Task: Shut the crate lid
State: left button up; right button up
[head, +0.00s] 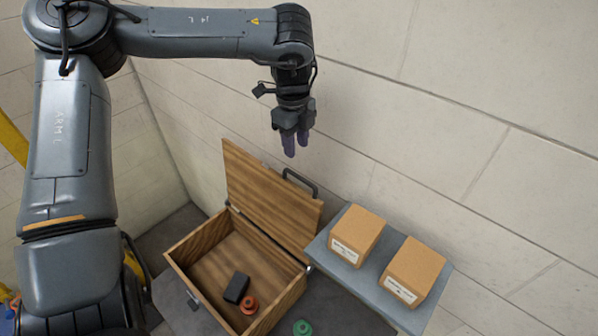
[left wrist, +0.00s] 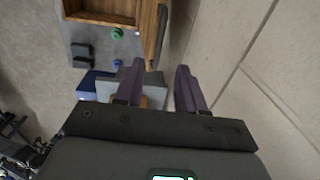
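The wooden crate (head: 281,304) stands on a grey table with its lid (head: 262,195) open, tilted up on the side near the wall. The lid has a dark handle (head: 301,184) at its upper edge. A black block (head: 236,288) and an orange-red ringed part (head: 249,305) lie inside the crate. My left gripper (head: 295,145) hangs fingers down above the lid, apart from it, near the wall. In the left wrist view my left gripper (left wrist: 162,72) shows its two purple fingers apart with nothing gripped. The crate (left wrist: 105,18) and lid edge (left wrist: 157,35) show at the top there. My right gripper is not in view.
Two cardboard boxes (head: 358,233) (head: 413,268) stand on a blue-grey shelf (head: 328,244) right of the crate. A green part (head: 302,327) lies in front of the crate's right side. A block wall (head: 450,100) rises close behind the lid and gripper.

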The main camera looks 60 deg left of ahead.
aim_at(298, 176)
pick_arm(q)
jog(key=f, duration=0.3)
jog(key=f+p, duration=0.1)
jog(key=f, duration=0.6)
jog(key=shift+w+a+p, duration=0.1)
jog(key=shift+w+p, duration=0.15)
jog(key=shift+p, duration=0.1)
grip_shut()
